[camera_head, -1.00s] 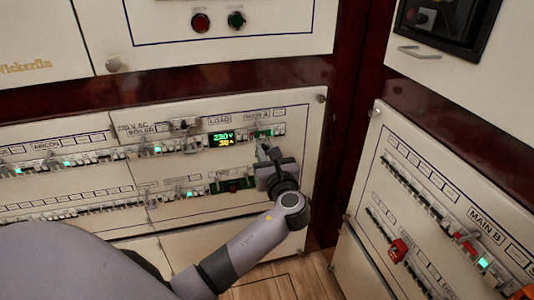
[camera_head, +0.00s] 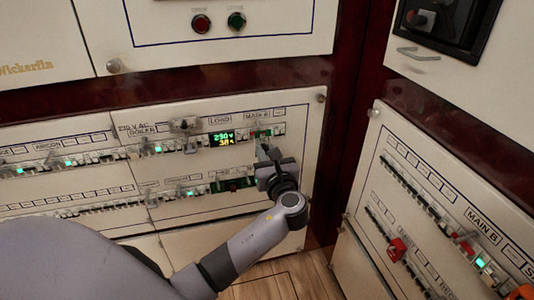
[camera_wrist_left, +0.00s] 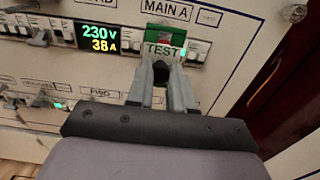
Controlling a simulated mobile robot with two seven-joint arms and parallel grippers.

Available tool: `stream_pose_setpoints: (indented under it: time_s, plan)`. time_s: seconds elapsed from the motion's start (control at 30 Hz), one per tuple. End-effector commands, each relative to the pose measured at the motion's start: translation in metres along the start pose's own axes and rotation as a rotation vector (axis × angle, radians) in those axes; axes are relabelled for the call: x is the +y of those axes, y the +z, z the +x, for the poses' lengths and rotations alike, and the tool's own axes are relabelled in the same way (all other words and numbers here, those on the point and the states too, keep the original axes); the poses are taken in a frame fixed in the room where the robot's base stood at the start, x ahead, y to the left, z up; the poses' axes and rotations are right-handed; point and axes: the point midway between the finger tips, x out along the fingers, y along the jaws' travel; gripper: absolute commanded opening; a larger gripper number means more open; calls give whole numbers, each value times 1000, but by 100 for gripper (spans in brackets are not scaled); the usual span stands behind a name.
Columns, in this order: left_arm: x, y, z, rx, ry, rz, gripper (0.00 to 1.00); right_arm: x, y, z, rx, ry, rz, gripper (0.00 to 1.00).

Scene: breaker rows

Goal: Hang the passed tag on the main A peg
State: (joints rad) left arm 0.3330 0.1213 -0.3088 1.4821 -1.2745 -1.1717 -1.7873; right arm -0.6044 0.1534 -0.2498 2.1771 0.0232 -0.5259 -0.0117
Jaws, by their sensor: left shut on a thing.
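The passed tag is a green card with a pale strip reading TEST, seen in the left wrist view (camera_wrist_left: 165,38) directly below the MAIN A label (camera_wrist_left: 167,11). In the head view it is a small green patch (camera_head: 262,133). My left gripper (camera_head: 264,149) is shut on the tag's lower part, and its two fingers also show in the left wrist view (camera_wrist_left: 162,65). The tag is upright against or just in front of the breaker row. The main A peg cannot be made out; the tag may cover it.
A 230 V, 38 A display (camera_wrist_left: 100,37) sits left of the tag. Breaker rows (camera_head: 65,163) run along the cream panel. A second panel labelled MAIN B (camera_head: 484,223) stands at the right, with a red piece (camera_head: 397,250) on it. Wood floor shows below.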

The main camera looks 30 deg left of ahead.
Motion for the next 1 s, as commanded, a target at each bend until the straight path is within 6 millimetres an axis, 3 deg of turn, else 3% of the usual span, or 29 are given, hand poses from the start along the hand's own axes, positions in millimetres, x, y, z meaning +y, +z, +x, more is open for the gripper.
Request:
stream_pose_setpoints:
  time_s: [1.0]
  plan:
    - [0,0,4,-1,0,0,0,0,-8,-4,2,0,-1,51]
